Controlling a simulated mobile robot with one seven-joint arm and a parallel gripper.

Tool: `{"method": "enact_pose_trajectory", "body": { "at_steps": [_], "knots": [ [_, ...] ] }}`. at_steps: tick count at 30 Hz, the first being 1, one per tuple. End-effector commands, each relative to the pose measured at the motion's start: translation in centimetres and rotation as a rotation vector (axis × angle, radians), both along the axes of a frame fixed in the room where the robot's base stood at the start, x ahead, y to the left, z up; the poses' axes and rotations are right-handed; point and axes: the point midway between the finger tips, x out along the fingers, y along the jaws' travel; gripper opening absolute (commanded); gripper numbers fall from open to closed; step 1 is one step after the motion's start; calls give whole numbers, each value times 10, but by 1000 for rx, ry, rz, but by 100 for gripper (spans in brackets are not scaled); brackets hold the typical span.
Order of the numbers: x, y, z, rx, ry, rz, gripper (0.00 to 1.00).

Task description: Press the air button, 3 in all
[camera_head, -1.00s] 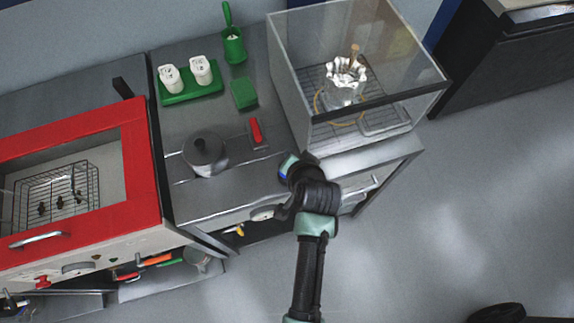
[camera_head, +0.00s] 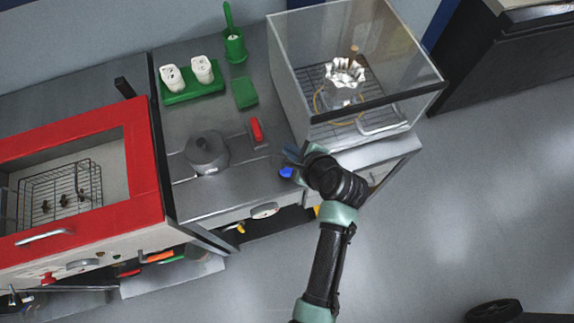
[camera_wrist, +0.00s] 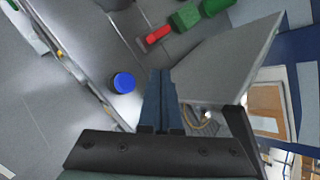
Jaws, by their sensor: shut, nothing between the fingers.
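A round blue button (camera_head: 286,172) sits on the front part of the metal counter; I cannot read a label that marks it as the air button. It also shows in the wrist view (camera_wrist: 124,83), left of the fingers. My gripper (camera_head: 292,155) is shut and empty, close beside the button in the head view. In the wrist view the closed fingers (camera_wrist: 160,90) lie to the right of the button and apart from it. Whether the button is pressed in cannot be told.
A clear-walled box (camera_head: 300,85) holding a glass vessel stands just right of my gripper. A grey lidded pot (camera_head: 206,152) and a red-handled item (camera_head: 256,130) are behind left. A red-framed oven (camera_head: 143,165) is at the left. Open floor lies right.

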Motion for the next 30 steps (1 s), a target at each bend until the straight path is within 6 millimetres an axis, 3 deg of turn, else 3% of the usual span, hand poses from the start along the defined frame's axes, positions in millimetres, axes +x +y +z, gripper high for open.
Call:
{"method": "enact_pose_trajectory", "body": {
  "at_steps": [11,30],
  "knots": [
    [0,0,-13,-3,-1,2,0],
    [0,0,-84,-3,-1,2,0]
  ]
}}
